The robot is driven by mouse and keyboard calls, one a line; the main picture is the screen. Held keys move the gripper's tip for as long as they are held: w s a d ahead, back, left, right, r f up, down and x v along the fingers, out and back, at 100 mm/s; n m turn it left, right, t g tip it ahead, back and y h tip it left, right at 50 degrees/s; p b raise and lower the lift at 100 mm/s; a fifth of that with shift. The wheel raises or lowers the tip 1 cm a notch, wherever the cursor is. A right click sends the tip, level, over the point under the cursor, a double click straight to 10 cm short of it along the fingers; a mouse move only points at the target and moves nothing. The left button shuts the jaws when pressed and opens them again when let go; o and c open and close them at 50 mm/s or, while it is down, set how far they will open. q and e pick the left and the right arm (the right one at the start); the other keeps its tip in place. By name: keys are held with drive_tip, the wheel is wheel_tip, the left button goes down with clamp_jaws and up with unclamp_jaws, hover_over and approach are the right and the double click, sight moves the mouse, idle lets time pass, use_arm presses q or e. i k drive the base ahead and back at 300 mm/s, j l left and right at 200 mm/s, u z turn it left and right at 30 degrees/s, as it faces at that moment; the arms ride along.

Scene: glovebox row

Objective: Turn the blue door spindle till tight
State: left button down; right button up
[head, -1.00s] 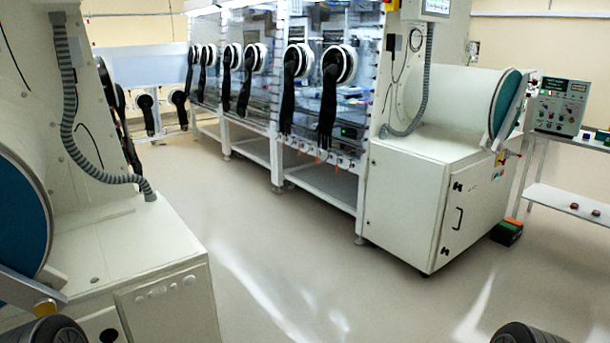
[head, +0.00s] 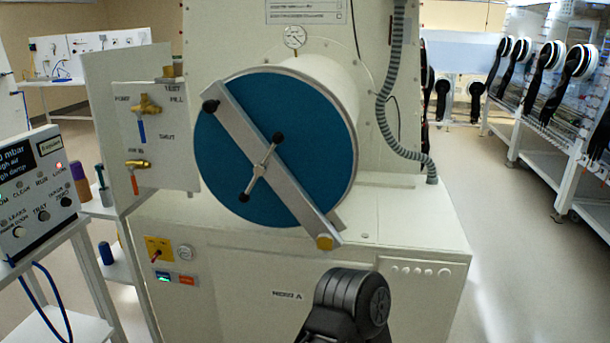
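The round blue door (head: 225,150) closes the front end of a white cylindrical chamber (head: 335,95). A grey bar (head: 290,195) lies diagonally across it, from a black knob at upper left to a brass-coloured pivot (head: 324,243) at lower right. The door spindle (head: 260,170) sits at the middle of the bar, with a metal cross handle tipped by black knobs, slanting from upper right to lower left. Nothing touches it. How tight it is cannot be seen. A black ridged part of my own arm shows at the bottom centre. Neither gripper is in view.
A valve panel (head: 150,165) with brass valves stands left of the door. A control box (head: 35,190) and shelf with bottles are further left. The cabinet (head: 400,235) juts out below the door. Open floor (head: 500,250) lies to the right, before a glovebox row.

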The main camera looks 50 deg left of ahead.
sight(261, 169)
drive_tip(key=u, duration=1.95)
